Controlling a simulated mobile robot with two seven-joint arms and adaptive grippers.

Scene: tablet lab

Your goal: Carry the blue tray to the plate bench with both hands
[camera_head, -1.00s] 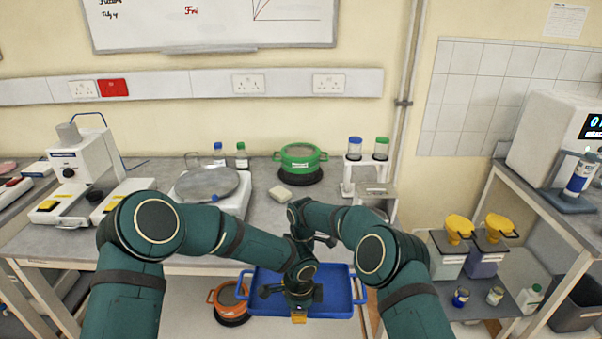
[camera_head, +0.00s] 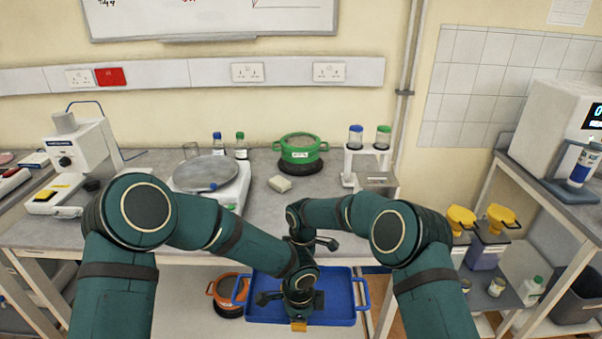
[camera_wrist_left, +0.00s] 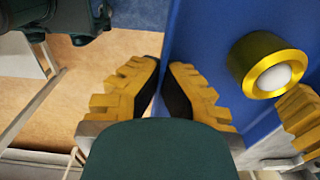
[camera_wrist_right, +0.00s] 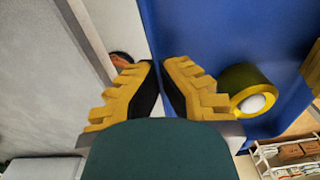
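The blue tray (camera_head: 338,314) is low in the head view, in front of the middle bench, with a loop handle at each side. My left gripper (camera_wrist_left: 163,78) is shut on one long wall of the tray, with a finger on each side. My right gripper (camera_wrist_right: 160,78) is shut on the opposite wall in the same way. A round yellow thing with a pale centre (camera_wrist_left: 262,64) stands in the tray; it also shows in the right wrist view (camera_wrist_right: 246,92). My wrists hide it in the head view. I cannot tell which bench is the plate bench.
The middle bench (camera_head: 262,225) holds a balance (camera_head: 206,176), a green pot (camera_head: 300,150), bottles and a small rack. Its front centre is clear. An orange pot (camera_head: 228,296) sits below, left of the tray. A right bench (camera_head: 548,180) carries a display instrument (camera_head: 555,135).

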